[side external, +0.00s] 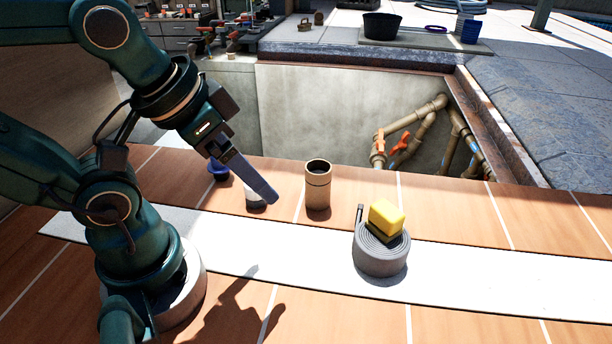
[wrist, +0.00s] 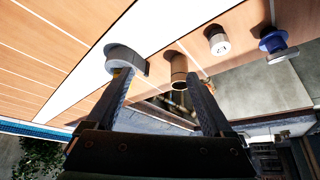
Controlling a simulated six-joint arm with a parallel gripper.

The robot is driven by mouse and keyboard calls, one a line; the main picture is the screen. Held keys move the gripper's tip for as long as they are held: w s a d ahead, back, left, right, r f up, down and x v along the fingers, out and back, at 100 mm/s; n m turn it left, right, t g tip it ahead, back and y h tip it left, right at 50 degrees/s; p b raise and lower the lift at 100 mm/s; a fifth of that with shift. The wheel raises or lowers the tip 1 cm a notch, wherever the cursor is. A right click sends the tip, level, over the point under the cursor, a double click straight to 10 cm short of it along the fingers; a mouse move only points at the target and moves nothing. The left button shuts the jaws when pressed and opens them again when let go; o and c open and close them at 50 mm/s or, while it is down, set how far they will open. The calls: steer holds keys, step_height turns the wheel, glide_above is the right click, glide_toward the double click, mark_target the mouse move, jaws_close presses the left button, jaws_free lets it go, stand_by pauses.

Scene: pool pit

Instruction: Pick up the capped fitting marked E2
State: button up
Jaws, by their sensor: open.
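A short fitting with a pale cap (wrist: 220,46) stands on the tiles in the wrist view; its small dark marks are too small to read. In the side view, the fitting's pale body (side external: 253,200) is partly hidden behind my gripper (side external: 268,195). A tan pipe fitting (side external: 318,188) stands upright to its right, its top dark and apparently open. A blue fitting (side external: 218,170) stands to the left; the wrist view shows it (wrist: 270,42) with a grey disc. My gripper (wrist: 160,82) is open and empty, tilted downward above the tiles. I cannot read E2 anywhere.
A grey coiled hose (side external: 380,255) with a yellow block (side external: 386,216) on top sits on the pale strip (side external: 480,268). Behind the fittings is an open pit with tan pipes (side external: 410,118) and orange valve handles. The front tiles are mostly clear.

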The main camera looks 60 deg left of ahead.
steer(key=w+a+r+m+g+y, duration=0.2)
steer(key=w+a+m+g+y, duration=0.1)
steer(key=a+m+y, duration=0.5)
steer(key=w+a+r+m+g+y, duration=0.2)
steer(key=w+a+m+g+y, duration=0.15)
steer(key=m+y, duration=0.4)
steer(key=shift+m+h, duration=0.75)
steer(key=shift+h, duration=0.2)
step_height(320, 180, down, 18)
steer(key=shift+s+d+f, duration=0.1)
steer(key=shift+f, duration=0.2)
steer(key=shift+x, duration=2.5)
steer(key=shift+c, duration=0.3)
